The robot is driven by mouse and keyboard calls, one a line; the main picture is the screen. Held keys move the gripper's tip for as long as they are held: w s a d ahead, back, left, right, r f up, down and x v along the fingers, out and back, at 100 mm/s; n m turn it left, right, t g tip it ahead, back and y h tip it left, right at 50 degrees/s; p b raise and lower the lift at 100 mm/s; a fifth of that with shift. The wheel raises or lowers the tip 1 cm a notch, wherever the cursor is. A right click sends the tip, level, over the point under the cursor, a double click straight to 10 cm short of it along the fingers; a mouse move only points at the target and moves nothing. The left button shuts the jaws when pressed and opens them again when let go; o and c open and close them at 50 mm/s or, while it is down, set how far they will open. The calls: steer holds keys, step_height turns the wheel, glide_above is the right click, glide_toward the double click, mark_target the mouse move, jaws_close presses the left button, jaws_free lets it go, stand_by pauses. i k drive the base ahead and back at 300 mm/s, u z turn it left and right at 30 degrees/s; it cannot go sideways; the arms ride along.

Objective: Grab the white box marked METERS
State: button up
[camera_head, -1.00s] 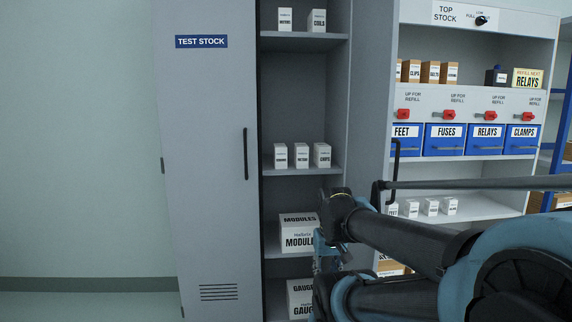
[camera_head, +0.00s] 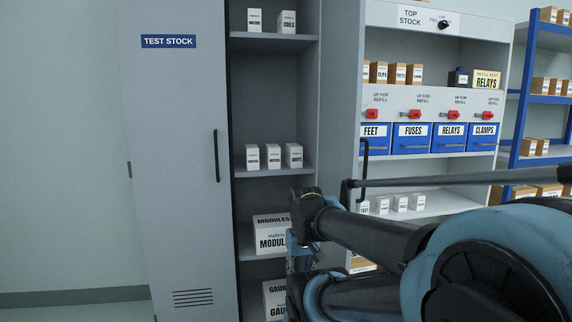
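Small white boxes stand in the open grey cabinet in the head view. On the middle shelf are a left box (camera_head: 252,158), a middle box (camera_head: 273,157) and a wider right box (camera_head: 293,156). On the top shelf are a narrow box (camera_head: 254,20) and a box that seems to read COILS (camera_head: 287,22). The small print is too blurred to tell surely which one reads METERS. My arm reaches in from the right, in front of the cabinet's lower right. My gripper's fingers cannot be made out behind the arm links.
The cabinet's TEST STOCK door (camera_head: 170,160) stands at left. Below are large MODULES (camera_head: 271,234) and GAUGES (camera_head: 275,300) boxes, partly behind my arm. At right, a rack holds blue bins (camera_head: 412,139) and cartons; a blue-framed shelf (camera_head: 525,80) stands beyond.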

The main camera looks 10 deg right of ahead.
mark_target(273, 151)
steer(key=u, duration=1.9)
steer(key=i, duration=1.1)
steer(key=z, duration=2.3)
